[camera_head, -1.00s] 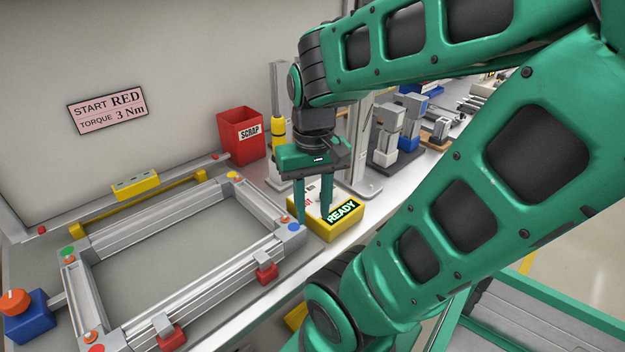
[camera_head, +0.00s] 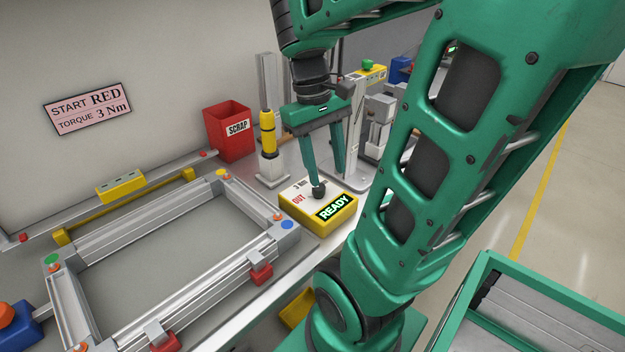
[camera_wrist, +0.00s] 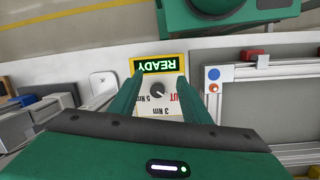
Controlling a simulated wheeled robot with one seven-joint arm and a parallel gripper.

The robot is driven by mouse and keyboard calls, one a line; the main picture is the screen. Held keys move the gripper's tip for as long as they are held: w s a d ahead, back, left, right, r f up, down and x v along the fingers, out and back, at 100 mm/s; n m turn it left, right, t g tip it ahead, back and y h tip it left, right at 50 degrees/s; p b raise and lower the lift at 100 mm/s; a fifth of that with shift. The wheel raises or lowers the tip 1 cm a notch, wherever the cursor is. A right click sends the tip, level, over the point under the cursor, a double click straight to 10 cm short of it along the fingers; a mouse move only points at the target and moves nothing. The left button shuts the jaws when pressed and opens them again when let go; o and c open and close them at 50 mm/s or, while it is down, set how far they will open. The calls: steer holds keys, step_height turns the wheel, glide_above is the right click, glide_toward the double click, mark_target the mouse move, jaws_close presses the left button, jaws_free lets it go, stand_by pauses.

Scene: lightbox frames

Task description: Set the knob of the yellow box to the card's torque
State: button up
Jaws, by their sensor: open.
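The pink card (camera_head: 88,108) on the back wall reads START RED, TORQUE 3 Nm. The yellow box (camera_head: 322,228) stands on the bench right of the frame, with a lit green READY display. Its white top carries a black knob (camera_head: 319,189) and the labels OUT, 3 Nm and 5 Nm. The knob also shows in the wrist view (camera_wrist: 158,89); I cannot tell which label it points at. My gripper (camera_head: 327,177) is open and empty, pointing down over the box. In the wrist view its fingers (camera_wrist: 160,80) lie either side of the knob, apart from it.
A metal frame (camera_head: 125,222) with coloured dots lies left of the box. A red SCRAP bin (camera_head: 230,133) and a yellow-and-grey post tool (camera_head: 268,135) stand behind. Grey fixtures stand to the right. The bench edge runs close in front of the box.

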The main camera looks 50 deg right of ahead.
mark_target(319, 191)
steer(key=w+d+r+n+g, duration=0.2)
steer(key=w+r+n, duration=0.15)
steer(key=w, duration=0.45)
steer(key=shift+n, duration=0.35)
steer(key=x, duration=1.1)
steer(key=shift+a+f, duration=0.25)
steer(key=shift+a, duration=0.1)
steer(key=c, duration=1)
